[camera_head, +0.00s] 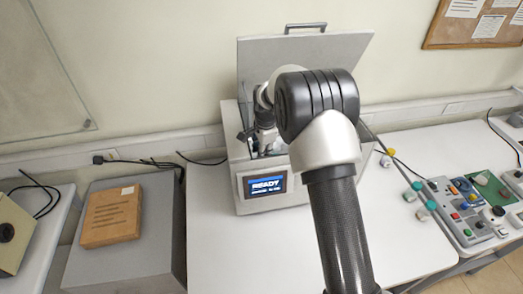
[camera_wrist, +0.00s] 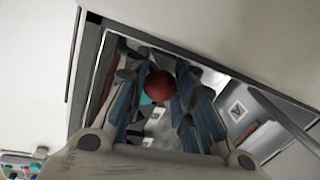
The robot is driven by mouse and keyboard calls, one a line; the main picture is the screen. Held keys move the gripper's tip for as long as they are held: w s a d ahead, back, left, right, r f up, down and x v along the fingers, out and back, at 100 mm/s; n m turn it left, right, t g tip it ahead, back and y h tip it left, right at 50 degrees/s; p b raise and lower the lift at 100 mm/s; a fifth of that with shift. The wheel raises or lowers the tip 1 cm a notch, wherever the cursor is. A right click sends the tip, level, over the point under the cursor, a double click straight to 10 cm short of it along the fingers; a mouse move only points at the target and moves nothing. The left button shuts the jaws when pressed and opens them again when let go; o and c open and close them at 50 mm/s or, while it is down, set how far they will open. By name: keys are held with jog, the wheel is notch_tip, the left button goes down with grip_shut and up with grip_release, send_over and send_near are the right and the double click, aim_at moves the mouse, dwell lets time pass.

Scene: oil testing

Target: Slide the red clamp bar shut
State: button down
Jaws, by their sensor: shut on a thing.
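In the wrist view, the red end of the clamp bar (camera_wrist: 159,86) shows as a round red knob between the fingers of my gripper (camera_wrist: 160,92). The gripper is shut on it, inside the opening of the test machine. The rest of the bar is hidden by the fingers. In the head view, the machine is a light grey box (camera_head: 236,163) with its lid (camera_head: 300,55) raised and a screen (camera_head: 265,185) reading READY. My gripper (camera_head: 262,140) reaches down into the open box, and my arm hides much of the box interior and the red bar.
A brown package (camera_head: 111,215) lies on a grey cabinet at the left. A control panel (camera_head: 470,208) with coloured buttons and several small knobbed parts stand at the right. The white table (camera_head: 225,255) is clear in front of the machine. The raised lid stands close behind my wrist.

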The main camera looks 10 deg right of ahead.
jog(key=w, duration=0.2)
jog(key=shift+w+r, duration=0.15)
jog(key=shift+w, duration=0.15)
jog(key=c, duration=1.3)
grip_release()
jog(key=shift+w, duration=0.1)
notch_tip(320, 180, up, 12)
jog(key=s, duration=0.2)
jog(key=shift+s+d, duration=0.25)
jog(key=shift+f, duration=0.2)
